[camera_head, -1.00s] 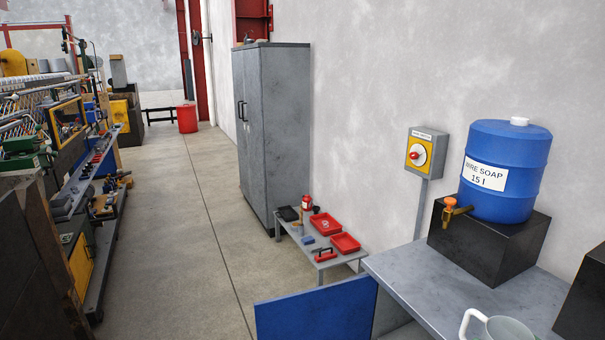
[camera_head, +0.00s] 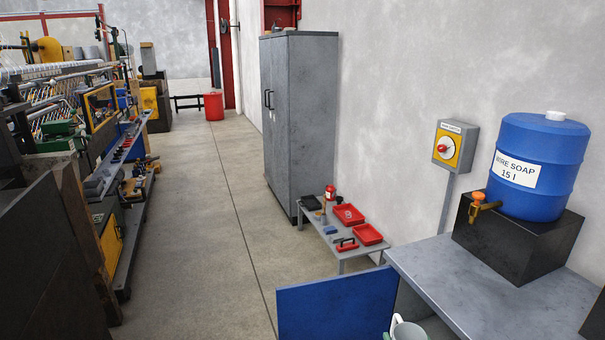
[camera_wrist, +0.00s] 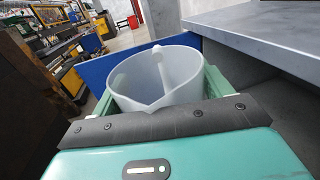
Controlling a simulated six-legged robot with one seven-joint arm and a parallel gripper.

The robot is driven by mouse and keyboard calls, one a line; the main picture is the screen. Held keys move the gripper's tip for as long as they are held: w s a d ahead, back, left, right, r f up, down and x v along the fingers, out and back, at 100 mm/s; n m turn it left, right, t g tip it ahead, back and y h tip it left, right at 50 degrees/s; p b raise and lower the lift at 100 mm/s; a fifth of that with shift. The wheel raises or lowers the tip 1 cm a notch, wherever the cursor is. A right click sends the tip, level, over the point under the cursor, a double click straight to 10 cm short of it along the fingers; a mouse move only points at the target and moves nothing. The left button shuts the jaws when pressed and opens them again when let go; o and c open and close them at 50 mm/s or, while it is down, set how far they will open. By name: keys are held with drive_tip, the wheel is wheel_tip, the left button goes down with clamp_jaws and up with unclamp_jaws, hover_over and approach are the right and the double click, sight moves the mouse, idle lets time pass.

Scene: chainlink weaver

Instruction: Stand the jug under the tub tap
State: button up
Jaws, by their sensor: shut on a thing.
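The whitish jug (camera_head: 408,331) shows only by its rim and handle at the bottom edge of the head view. In the wrist view the jug (camera_wrist: 155,82) fills the middle, its open top facing the camera and its handle on the far side. My gripper (camera_wrist: 160,92) is shut on the jug, with a green finger at each side. The blue soap tub (camera_head: 540,165) stands on a black block (camera_head: 510,240) on the grey bench. Its brass tap (camera_head: 482,208) with an orange knob points left, past the block's edge. The jug is apart from the tap, lower and to the left.
The grey bench top (camera_head: 440,270) is clear below the tap. A blue panel (camera_head: 335,305) stands by the bench's left end. A low table (camera_head: 345,245) with red trays, a grey cabinet (camera_head: 300,120) and a wall switch box (camera_head: 454,146) are beyond. The aisle floor is free.

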drive_tip(key=w+a+f+m+h, duration=0.1)
drive_tip(key=w+a+f+h, duration=0.1)
drive_tip(key=a+f, duration=0.6)
drive_tip(key=a, duration=0.3)
drive_tip(key=shift+w+a, duration=0.25)
drive_tip(key=shift+w, duration=0.1)
drive_tip(key=shift+d+f, duration=0.1)
drive_tip(key=shift+d, duration=0.05)
